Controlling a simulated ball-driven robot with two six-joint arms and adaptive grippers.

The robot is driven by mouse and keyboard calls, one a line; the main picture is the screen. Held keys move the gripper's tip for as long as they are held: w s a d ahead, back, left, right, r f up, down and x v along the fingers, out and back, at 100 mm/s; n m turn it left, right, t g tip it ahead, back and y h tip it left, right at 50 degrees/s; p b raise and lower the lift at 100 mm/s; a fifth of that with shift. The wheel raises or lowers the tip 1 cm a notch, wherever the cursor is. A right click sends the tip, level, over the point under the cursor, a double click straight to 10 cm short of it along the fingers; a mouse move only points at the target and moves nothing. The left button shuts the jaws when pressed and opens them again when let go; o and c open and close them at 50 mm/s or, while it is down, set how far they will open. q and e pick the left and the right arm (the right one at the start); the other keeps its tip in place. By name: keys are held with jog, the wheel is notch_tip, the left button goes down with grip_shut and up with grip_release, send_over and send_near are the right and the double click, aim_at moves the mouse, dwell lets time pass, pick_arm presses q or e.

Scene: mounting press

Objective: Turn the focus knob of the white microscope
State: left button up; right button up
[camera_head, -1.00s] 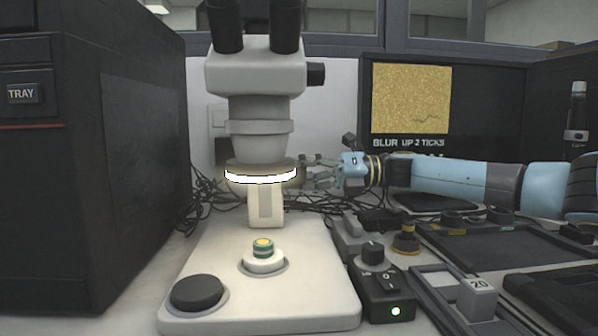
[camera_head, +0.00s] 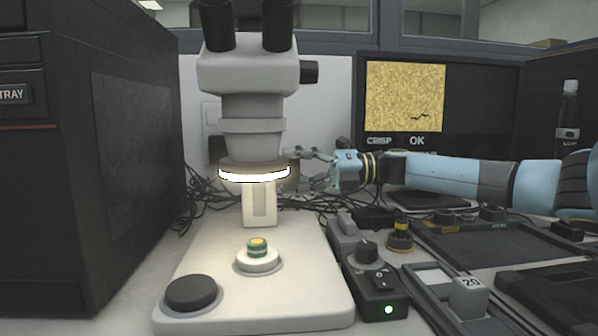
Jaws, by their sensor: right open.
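The white microscope (camera_head: 250,75) stands upright on its broad white base, with a lit ring light (camera_head: 255,175) under its head. A black knob (camera_head: 310,72) sticks out on the right of its head, and another dark round part (camera_head: 217,150) shows behind its left side. Which one is the focus knob I cannot tell for sure. My right gripper (camera_head: 304,170) reaches in from the right, fingers spread, just right of the ring light and behind it. Whatever lies between the fingers is too small and dark to make out, and contact is unclear. My left gripper is out of view.
A screen (camera_head: 405,98) behind shows a sharp gold picture with "CRISP OK". A black control box (camera_head: 372,290) and trays (camera_head: 490,245) stand right. A dark cabinet (camera_head: 85,170) blocks the left.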

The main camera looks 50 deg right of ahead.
jog(key=v, duration=0.7)
jog(key=shift+s+d, duration=0.1)
jog(key=shift+d, duration=0.05)
dwell(1.5)
